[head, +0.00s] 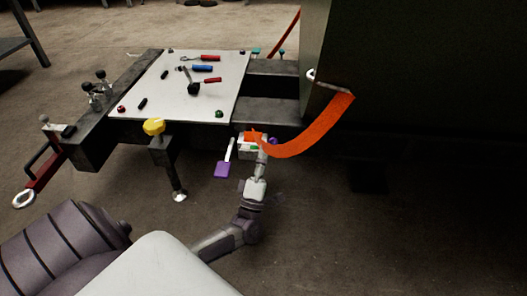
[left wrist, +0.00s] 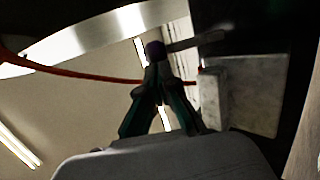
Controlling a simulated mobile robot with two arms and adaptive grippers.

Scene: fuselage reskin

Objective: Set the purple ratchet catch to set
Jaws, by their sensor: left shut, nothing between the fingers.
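A ratchet body (head: 245,149) hangs at the bench's front edge with an orange strap in it. A pale lever with a flat purple paddle (head: 221,170) points down to its left. A small purple piece (head: 273,141) shows at its right, partly hidden. My left gripper (head: 262,146) is at the ratchet's right side, close to this piece. In the left wrist view, its fingertips (left wrist: 156,68) meet just below a dark purple knob (left wrist: 155,50) on a grey bar. The fingers are shut and empty; I cannot tell whether they touch the knob. My right gripper is out of view.
The orange strap (head: 310,139) curves up to a large dark body (head: 420,70) on the right. A white board (head: 185,85) with several tools lies on the bench. A yellow knob (head: 154,126) and a red-handled clamp (head: 40,174) stick out. The floor in front is clear.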

